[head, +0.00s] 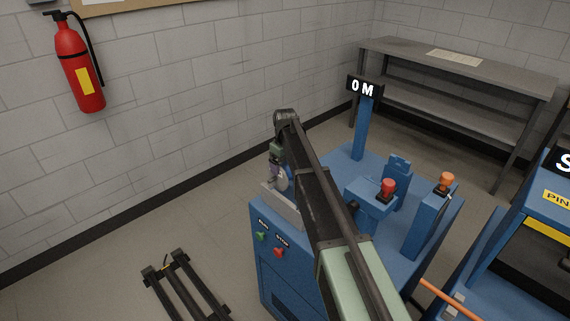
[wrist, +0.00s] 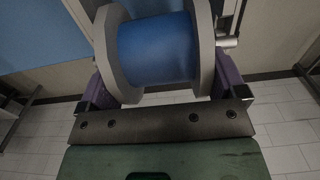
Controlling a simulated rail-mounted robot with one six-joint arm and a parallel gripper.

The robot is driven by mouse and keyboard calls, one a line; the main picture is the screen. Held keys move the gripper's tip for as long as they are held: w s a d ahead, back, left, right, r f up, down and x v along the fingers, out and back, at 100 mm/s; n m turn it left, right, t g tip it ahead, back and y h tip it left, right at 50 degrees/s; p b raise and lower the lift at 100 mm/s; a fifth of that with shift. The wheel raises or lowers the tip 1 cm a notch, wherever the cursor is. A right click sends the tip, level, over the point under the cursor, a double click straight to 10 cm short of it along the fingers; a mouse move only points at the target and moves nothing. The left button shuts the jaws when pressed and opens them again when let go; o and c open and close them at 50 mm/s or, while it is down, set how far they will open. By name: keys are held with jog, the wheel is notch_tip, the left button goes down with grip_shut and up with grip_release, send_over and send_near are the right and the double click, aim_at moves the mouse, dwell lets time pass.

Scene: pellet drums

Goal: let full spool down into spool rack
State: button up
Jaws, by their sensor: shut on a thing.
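The full spool (wrist: 157,50), wound blue with grey flanges, fills the upper middle of the wrist view. My gripper (wrist: 163,88) is shut on it, with purple fingers at its two sides. In the head view my gripper (head: 274,168) hangs at the arm's far end, and the spool (head: 284,181) shows small and partly hidden by the arm. They are over or near the blue machine's left edge; the exact gap is unclear. A low black frame with two rails, seemingly the spool rack (head: 188,286), stands on the floor at lower left.
The blue machine (head: 277,275) carries green and red buttons, a grey tilted plate (head: 281,206) and a post with a sign (head: 363,88). A grey shelf table (head: 455,65) stands at the back right. A fire extinguisher (head: 79,65) hangs on the wall.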

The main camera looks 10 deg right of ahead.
aim_at(285, 164)
jog(key=shift+f+b, duration=1.8)
jog(key=shift+f, duration=0.15)
jog(key=o, duration=0.9)
notch_tip(285, 164, up, 11)
jog(key=p, duration=1.1)
jog(key=shift+r, duration=0.15)
jog(key=shift+f, duration=0.2)
